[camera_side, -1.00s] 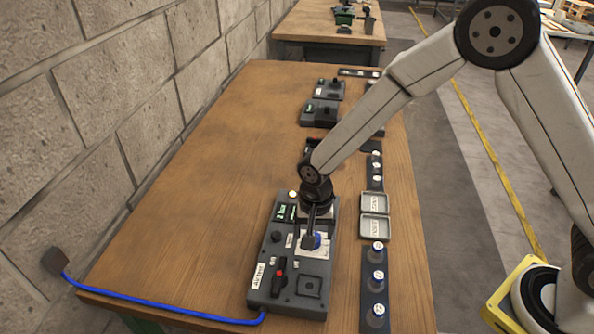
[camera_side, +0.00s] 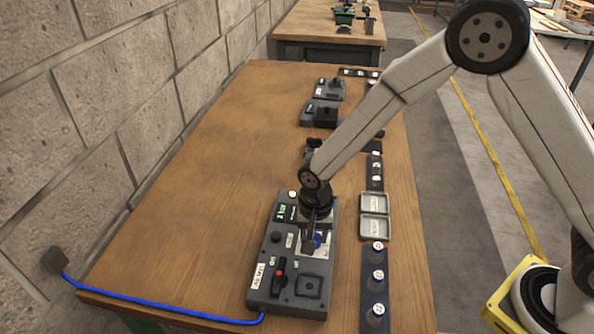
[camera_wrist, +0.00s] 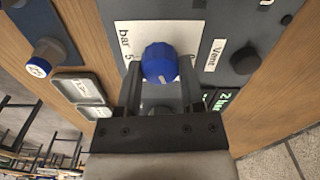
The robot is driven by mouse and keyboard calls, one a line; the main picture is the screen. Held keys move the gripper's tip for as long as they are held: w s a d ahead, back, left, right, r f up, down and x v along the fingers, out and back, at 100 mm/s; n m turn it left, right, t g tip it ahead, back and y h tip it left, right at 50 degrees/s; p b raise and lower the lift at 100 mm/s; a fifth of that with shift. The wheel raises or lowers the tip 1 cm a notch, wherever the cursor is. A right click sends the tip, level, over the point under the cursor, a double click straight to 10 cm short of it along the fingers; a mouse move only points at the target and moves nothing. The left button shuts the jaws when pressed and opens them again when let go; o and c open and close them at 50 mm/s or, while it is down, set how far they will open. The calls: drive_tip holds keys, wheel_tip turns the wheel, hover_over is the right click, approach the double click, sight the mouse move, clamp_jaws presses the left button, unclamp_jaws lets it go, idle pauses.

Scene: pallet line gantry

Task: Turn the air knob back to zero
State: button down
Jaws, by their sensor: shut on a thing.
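The blue air knob (camera_wrist: 159,63) sits on a white dial plate (camera_wrist: 125,38) marked "bar" on the dark grey control box (camera_side: 262,296). In the side view the knob (camera_side: 318,240) shows only partly behind my fingers. My gripper (camera_wrist: 160,80) is over the box with a finger on each side of the knob, shut on it. A "5" shows on the plate beside the knob. The knob's pointer and the zero mark cannot be made out.
The box also carries a red-and-black switch (camera_side: 280,278), a black button (camera_side: 276,237) and a label "Vent" (camera_wrist: 216,54). Two grey trays (camera_side: 375,228) and a strip of blue-capped parts (camera_side: 377,280) lie to its right. A blue hose (camera_side: 160,309) runs along the front. The table's left is clear.

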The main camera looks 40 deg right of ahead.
drive_tip(key=shift+n, duration=0.4)
drive_tip(key=n, duration=1.3)
drive_tip(key=shift+n, duration=0.3)
drive_tip(key=shift+c, duration=1.1)
unclamp_jaws()
drive_tip(key=shift+r, duration=0.1)
